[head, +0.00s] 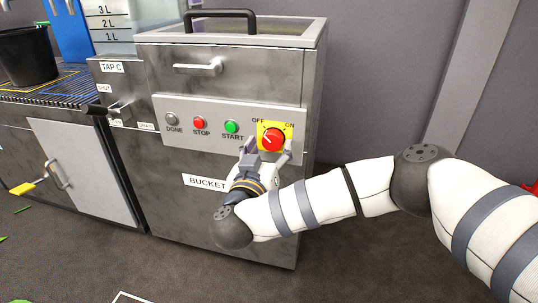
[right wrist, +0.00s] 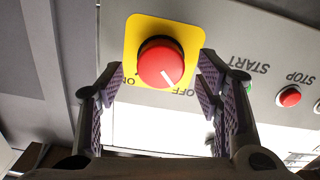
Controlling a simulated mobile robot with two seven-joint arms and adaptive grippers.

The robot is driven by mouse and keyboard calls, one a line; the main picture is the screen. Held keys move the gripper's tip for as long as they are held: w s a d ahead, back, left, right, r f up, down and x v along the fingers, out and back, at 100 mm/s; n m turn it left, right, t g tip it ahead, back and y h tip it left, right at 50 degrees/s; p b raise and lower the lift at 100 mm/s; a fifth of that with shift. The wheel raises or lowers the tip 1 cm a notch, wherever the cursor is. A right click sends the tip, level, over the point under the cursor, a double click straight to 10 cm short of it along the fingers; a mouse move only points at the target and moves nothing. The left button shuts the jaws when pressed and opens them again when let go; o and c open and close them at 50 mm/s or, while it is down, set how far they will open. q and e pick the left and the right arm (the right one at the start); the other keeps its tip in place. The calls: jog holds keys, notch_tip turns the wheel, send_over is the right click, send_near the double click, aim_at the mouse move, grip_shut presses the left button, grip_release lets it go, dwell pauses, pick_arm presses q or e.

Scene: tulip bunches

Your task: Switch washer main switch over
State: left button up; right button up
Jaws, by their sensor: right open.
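The washer main switch is a red round knob (head: 271,139) on a yellow plate (head: 262,127), at the right end of the washer's front panel. The knob (right wrist: 161,63) shows large in the right wrist view, which is upside down. Its white mark points toward the OFF label. My right gripper (head: 267,150) is open just in front of the switch. In the wrist view its fingertips (right wrist: 161,72) are on either side of the knob, with visible gaps. I cannot tell how far the tips are from the panel. My left gripper is not in view.
Left of the switch sit the green START button (head: 232,126), red STOP button (head: 200,123) and grey DONE lamp (head: 171,119). A drawer handle (head: 199,67) sticks out above. A tap box (head: 116,82) and counter with a black bucket (head: 27,56) stand left.

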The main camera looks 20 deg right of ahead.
jog(key=shift+x, duration=1)
jog(key=shift+a, duration=0.1)
jog(key=c, duration=1.2)
jog(key=shift+o, duration=0.2)
